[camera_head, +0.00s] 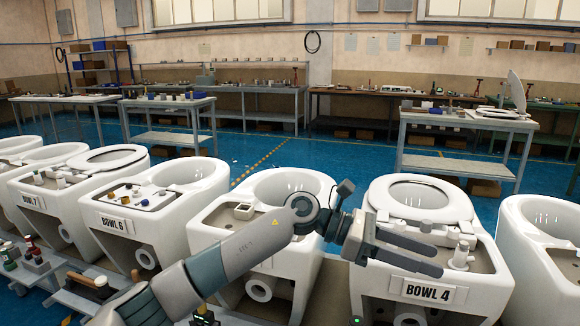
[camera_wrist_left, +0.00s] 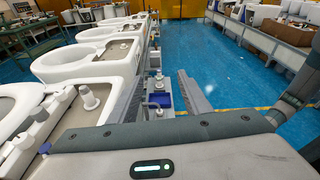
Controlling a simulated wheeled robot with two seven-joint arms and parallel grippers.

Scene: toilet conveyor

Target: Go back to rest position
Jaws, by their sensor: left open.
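My left arm comes in from the lower left, and its gripper (camera_head: 438,264) is open and empty. In the head view it points right, in front of the toilet bowl labelled BOWL 4 (camera_head: 385,285) and partly covers its rear deck. In the left wrist view the two fingers of the left gripper (camera_wrist_left: 161,78) are spread apart with nothing between them. My right gripper is not in view.
White toilet bowls stand in a row, including BOWL 6 (camera_head: 145,228) and BOWL 7 (camera_head: 40,205). My forearm crosses the unlabelled-looking bowl (camera_head: 215,230) between BOWL 6 and BOWL 4. Workbenches (camera_head: 455,118) stand behind. Blue floor (camera_head: 255,150) lies between.

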